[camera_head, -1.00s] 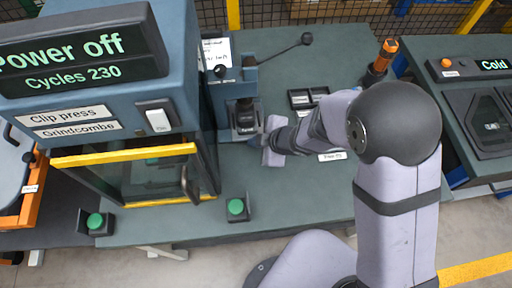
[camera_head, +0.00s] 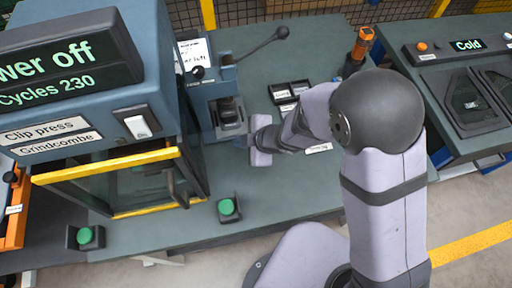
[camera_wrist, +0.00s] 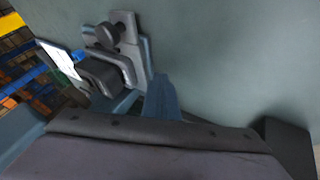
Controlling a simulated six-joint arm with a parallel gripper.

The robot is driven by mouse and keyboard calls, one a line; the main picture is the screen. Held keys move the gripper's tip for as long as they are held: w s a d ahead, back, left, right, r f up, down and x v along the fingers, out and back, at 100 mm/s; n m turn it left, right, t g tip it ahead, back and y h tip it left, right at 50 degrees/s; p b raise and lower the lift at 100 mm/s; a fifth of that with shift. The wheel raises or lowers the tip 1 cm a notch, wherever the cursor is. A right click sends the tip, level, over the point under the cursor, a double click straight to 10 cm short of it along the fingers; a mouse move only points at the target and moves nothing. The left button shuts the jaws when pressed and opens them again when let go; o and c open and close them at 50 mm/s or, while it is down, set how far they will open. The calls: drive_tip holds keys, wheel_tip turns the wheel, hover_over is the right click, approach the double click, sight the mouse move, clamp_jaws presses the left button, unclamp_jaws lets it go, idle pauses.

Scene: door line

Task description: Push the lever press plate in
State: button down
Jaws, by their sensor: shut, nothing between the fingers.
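The lever press (camera_head: 212,100) is a blue-grey stand on the bench in the head view. Its lever slants up and right to a black ball knob (camera_head: 283,32). A dark block with a light-edged plate (camera_head: 231,118) sits low at its front. My gripper (camera_head: 242,143) is shut and empty, low over the bench just in front of this block. I cannot tell whether it touches. In the wrist view, the shut bluish fingers (camera_wrist: 163,97) point towards the bench, and grey press parts with a black knob (camera_wrist: 107,34) show at upper left.
The clip press (camera_head: 120,130), with its yellow-edged guard, stands close on the left. A green button (camera_head: 228,207) is at the bench front. Bare bench (camera_head: 300,195) is in front.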

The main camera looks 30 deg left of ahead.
drive_tip(key=shift+s+d+f+b, duration=0.2)
drive_tip(key=shift+s+d+b, duration=0.2)
drive_tip(key=shift+s+d, duration=0.25)
drive_tip(key=p+v, duration=0.3)
drive_tip(key=v, duration=0.7)
drive_tip(key=shift+r, duration=0.15)
